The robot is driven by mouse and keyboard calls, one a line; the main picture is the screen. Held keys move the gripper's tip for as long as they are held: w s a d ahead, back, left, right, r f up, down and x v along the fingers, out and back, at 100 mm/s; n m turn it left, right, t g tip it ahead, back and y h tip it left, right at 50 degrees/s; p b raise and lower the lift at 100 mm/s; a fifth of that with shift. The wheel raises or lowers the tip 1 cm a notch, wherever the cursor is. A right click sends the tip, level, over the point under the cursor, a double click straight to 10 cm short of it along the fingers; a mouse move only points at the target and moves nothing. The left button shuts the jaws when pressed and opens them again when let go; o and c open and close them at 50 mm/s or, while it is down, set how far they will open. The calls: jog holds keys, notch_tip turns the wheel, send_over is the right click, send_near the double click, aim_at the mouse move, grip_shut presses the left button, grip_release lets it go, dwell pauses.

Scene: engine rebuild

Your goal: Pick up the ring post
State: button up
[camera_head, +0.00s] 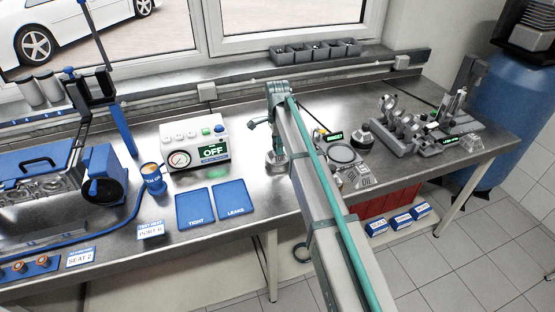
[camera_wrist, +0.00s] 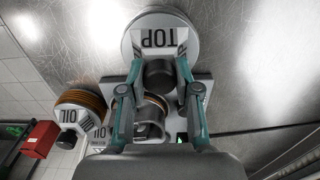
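In the wrist view, a ring post stands on a pale round base labelled TOP (camera_wrist: 160,36). Its dark knob (camera_wrist: 158,73) lies between the fingertips of my gripper (camera_wrist: 159,75). The teal fingers are spread, one on each side of the knob. A narrow gap seems to show at each side; I cannot tell whether either finger touches it. A second post labelled OIL (camera_wrist: 82,108), with copper-coloured rings, stands to the left, outside the fingers.
A grey part with a copper-coloured band (camera_wrist: 150,122) lies between the finger bases. A red box (camera_wrist: 39,139) is at the left. In the head view, a tester reading OFF (camera_head: 195,142) and blue mats (camera_head: 195,208) stand left of my arm. Metal fixtures (camera_head: 405,125) stand right.

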grip_shut()
jog(key=shift+r, duration=0.15)
